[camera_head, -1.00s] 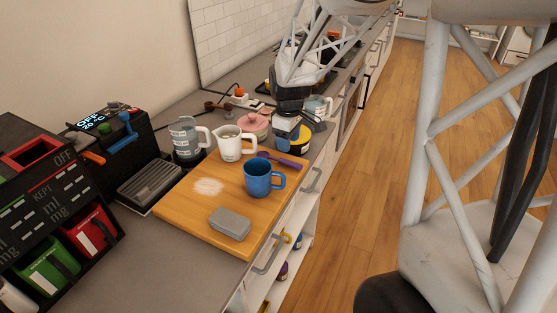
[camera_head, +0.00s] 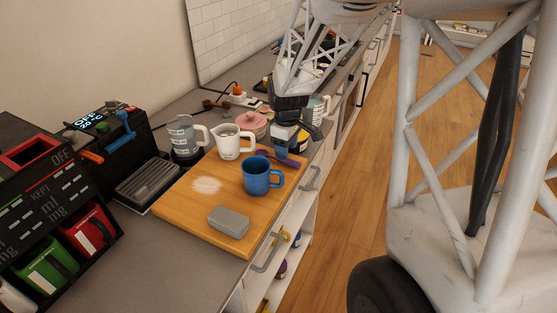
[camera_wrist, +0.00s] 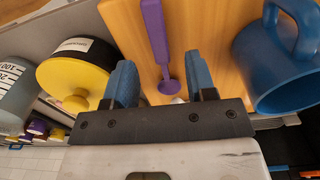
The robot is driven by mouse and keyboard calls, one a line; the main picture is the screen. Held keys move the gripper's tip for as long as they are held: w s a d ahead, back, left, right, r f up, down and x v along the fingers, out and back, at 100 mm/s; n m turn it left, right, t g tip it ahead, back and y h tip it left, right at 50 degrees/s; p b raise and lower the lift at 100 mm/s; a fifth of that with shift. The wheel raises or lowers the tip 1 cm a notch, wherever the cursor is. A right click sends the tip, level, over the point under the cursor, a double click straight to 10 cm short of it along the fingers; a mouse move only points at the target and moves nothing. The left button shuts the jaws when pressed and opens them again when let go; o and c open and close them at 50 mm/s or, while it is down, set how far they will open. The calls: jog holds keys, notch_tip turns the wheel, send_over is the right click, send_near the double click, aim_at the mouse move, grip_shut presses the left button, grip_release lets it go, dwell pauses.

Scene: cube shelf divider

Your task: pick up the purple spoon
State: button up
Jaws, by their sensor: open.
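The purple spoon (camera_head: 287,160) lies on the wooden cutting board (camera_head: 175,205), toward its far right edge, behind the blue mug. In the wrist view the purple spoon (camera_wrist: 156,40) runs from the top edge down to its small round end. My gripper (camera_wrist: 164,82) is open there, and that end of the spoon shows between its two blue fingers. In the head view my gripper (camera_head: 281,146) is over the far end of the board and hides part of the spoon. No contact between fingers and spoon is visible; the height of the gap is unclear.
The blue mug (camera_head: 260,177) stands close to the spoon, right of the fingers in the wrist view. A yellow-lidded black jar (camera_wrist: 78,75) is on their left. A white pitcher (camera_head: 232,143) and a grey box (camera_head: 229,221) are on the board.

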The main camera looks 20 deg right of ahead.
jog(key=shift+f, duration=2.15)
jog(key=shift+c, duration=0.3)
grip_shut()
